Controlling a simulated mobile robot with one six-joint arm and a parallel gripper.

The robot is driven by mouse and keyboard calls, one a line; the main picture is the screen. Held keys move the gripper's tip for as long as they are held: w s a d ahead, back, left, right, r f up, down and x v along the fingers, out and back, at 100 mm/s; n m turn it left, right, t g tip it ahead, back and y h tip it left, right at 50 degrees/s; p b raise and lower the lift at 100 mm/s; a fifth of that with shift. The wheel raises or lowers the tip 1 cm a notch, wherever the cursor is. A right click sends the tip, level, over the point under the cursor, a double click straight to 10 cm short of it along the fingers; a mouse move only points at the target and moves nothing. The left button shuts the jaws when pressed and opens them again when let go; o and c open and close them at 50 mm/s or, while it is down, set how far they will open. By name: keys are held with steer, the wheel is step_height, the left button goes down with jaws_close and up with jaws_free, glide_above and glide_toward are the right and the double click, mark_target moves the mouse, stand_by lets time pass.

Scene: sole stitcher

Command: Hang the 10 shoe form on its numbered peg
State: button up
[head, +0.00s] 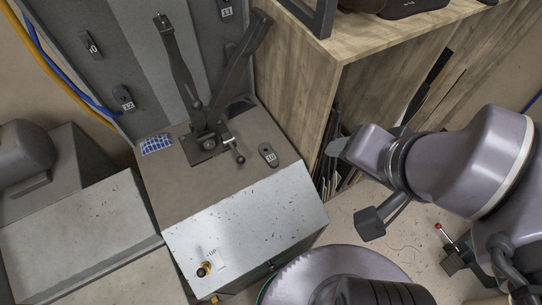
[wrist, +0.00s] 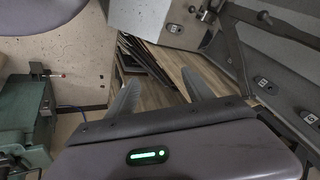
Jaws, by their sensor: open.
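The 10 shoe form (head: 267,154), a small dark grey piece with a pale number label, lies on the brown top of the machine, near its right edge. My gripper (head: 352,188) is open and empty, right of the machine and apart from the form. Its two fingers (wrist: 158,92) stand apart in the wrist view.
Dark lever arms (head: 205,125) and a small crank (head: 233,150) rise left of the form. A dark piece marked 12 (head: 124,97) and one marked 11 (head: 225,8) are on the panel. A wooden shelf unit (head: 300,85) stands close to the machine's right.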

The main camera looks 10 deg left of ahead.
steer(key=shift+c, duration=0.2)
stand_by(0.3)
steer(key=shift+w, duration=0.15)
steer(key=shift+c, duration=0.2)
steer(key=n+g+h+b, duration=0.15)
steer(key=n+g, duration=0.45)
steer(key=n, duration=0.6)
glide_above(269, 155)
step_height(269, 155, down, 28)
steer(key=shift+h, duration=0.25)
step_height(269, 155, down, 9)
steer(key=b, duration=0.6)
steer(key=shift+r, duration=0.1)
jaws_close()
